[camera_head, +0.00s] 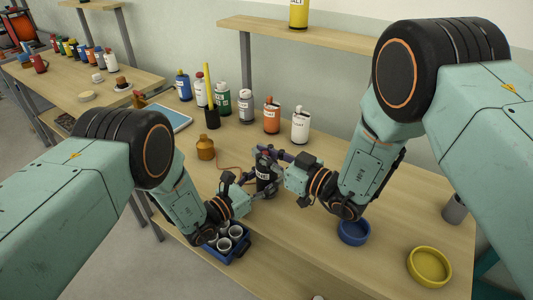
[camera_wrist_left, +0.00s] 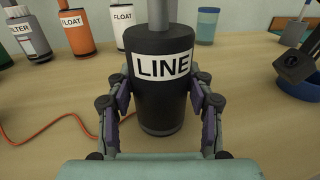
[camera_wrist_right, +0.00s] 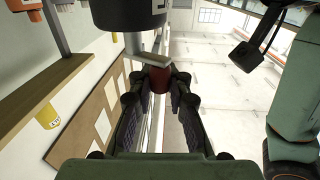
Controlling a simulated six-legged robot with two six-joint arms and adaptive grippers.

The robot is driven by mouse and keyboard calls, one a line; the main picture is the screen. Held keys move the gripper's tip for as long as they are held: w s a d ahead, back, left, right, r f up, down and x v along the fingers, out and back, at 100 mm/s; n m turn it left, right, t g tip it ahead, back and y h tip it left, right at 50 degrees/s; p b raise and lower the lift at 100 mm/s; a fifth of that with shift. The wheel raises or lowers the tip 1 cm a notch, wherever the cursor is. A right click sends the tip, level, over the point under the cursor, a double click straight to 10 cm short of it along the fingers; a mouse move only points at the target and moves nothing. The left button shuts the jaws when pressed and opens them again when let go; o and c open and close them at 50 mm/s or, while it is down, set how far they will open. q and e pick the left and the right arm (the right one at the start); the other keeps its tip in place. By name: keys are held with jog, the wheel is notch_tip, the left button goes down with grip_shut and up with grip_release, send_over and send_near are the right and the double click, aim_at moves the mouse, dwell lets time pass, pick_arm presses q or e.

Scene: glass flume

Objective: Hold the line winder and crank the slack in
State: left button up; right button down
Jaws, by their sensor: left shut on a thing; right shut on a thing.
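The line winder (camera_head: 264,172) is a black can with a white LINE label, standing upright on the table. It fills the middle of the left wrist view (camera_wrist_left: 160,99). My left gripper (camera_head: 257,188) has its fingers on both sides of the can, shut on its body. My right gripper (camera_head: 280,158) is above the can at its crank. In the right wrist view the fingers (camera_wrist_right: 160,88) close around a dark red crank knob (camera_wrist_right: 159,78). A grey crank arm (camera_wrist_right: 146,58) leads from the knob toward the can. The fingers partly hide the knob.
An orange line (camera_head: 232,168) trails over the table beside an amber bottle (camera_head: 205,147). Several labelled bottles stand behind, including a white one (camera_head: 300,126). A blue bowl (camera_head: 353,233) and yellow bowl (camera_head: 430,266) lie right. A blue crate (camera_head: 238,252) with cups sits front left.

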jog(key=shift+a+r+m+t+h, duration=0.1)
jog(key=shift+a+m+t+h, duration=0.1)
jog(key=shift+m+t+h, duration=0.4)
jog(key=shift+a+m+t+h, duration=0.15)
jog(key=shift+m+t+h, duration=0.35)
jog(key=shift+t+h, duration=0.15)
jog(key=shift+t, duration=0.25)
jog(key=c, duration=1.3)
grip_release()
jog(key=shift+w+d+g+y, duration=0.15)
jog(key=shift+g+y, duration=0.1)
jog(key=shift+g, duration=0.15)
